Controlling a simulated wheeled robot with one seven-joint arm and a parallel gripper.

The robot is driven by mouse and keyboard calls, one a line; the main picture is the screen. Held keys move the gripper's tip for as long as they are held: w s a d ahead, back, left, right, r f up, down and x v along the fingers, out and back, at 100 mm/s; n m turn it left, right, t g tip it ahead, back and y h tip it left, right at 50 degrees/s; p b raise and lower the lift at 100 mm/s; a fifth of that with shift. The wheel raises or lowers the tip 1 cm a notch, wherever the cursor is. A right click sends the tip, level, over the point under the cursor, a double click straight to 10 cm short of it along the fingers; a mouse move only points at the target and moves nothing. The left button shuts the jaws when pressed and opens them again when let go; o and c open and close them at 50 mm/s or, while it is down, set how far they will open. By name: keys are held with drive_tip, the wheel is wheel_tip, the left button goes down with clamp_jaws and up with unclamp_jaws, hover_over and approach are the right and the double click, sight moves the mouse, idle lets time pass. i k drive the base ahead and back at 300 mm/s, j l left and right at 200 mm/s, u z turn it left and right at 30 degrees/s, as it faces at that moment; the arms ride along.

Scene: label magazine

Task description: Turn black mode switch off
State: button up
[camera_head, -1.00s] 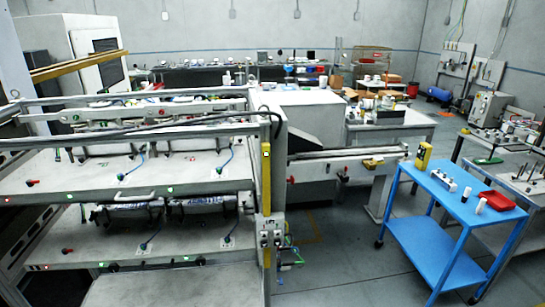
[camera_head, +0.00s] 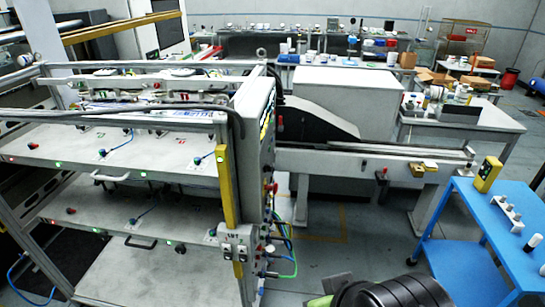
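Small white switch boxes (camera_head: 238,240) are mounted on the front corner post of the label magazine (camera_head: 130,155), below a yellow strip. They carry small dark knobs, but I cannot tell which is the black mode switch or how it is set. The magazine's side panel (camera_head: 256,140) also has small red and dark controls, seen at a steep angle. A black ribbed rounded part of my arm shows at the bottom edge, right of the magazine. My gripper's fingers are not visible.
A blue cart (camera_head: 490,225) with a yellow device (camera_head: 487,174) stands at the right. A conveyor arm (camera_head: 375,160) runs right from the magazine. Green and blue hoses (camera_head: 287,255) hang beside the switch boxes. Grey floor (camera_head: 350,240) is open between magazine and cart.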

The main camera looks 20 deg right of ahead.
sight(267, 168)
drive_tip(key=l+u, duration=0.1)
drive_tip(key=l, duration=0.2)
drive_tip(key=i+l+u, duration=0.1)
drive_tip(key=l, duration=0.15)
drive_tip(key=i+l+u, duration=0.1)
drive_tip(key=i, duration=0.25)
drive_tip(key=i+l+u, duration=0.1)
drive_tip(key=i+l, duration=0.2)
